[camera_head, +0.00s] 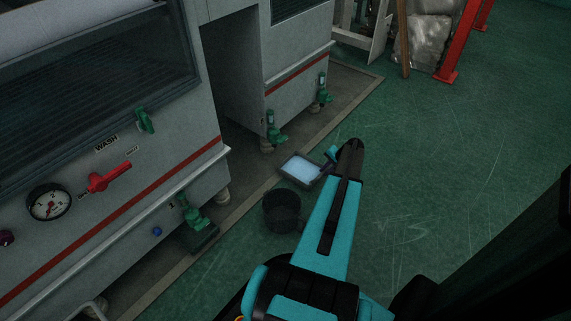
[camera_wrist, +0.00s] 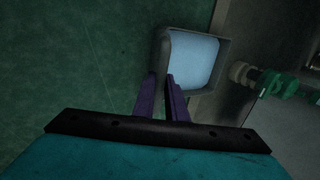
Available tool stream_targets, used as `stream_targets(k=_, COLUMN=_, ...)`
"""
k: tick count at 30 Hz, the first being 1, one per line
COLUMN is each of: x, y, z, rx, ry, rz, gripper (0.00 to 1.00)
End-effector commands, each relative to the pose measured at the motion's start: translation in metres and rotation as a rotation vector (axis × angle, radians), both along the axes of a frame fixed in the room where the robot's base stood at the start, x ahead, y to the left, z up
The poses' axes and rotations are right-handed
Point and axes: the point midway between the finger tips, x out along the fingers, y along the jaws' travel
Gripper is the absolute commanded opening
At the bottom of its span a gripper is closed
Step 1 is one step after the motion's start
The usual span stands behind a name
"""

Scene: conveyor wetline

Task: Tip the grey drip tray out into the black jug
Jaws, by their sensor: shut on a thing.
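The grey drip tray (camera_head: 288,179) holds a pale blue liquid and sits low, near the floor by the machine's edge. It also shows in the wrist view (camera_wrist: 162,56), where the liquid fills most of its inside. My gripper (camera_head: 329,163) is at the tray's right side; in the wrist view its purple fingers (camera_wrist: 161,88) are shut on the tray's near wall. The tray looks about level; I cannot tell whether it touches the floor. The black jug (camera_head: 281,212) stands upright on the floor, just below and left of the tray in the head view. Its inside is too dark to read.
The grey machine with a red stripe (camera_head: 130,200) runs along the left. Green drain valves (camera_head: 274,131) stick out from it near the tray. Another green valve (camera_head: 193,216) is left of the jug. The green floor (camera_head: 440,170) to the right is clear.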

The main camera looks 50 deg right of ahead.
Motion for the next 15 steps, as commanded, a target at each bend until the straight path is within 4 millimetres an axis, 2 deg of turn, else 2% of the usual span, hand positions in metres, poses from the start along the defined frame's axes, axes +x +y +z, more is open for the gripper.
stream_targets(k=15, x=-0.011, y=0.0, z=0.0, rx=0.0, ry=0.001, rz=-0.001, gripper=0.0)
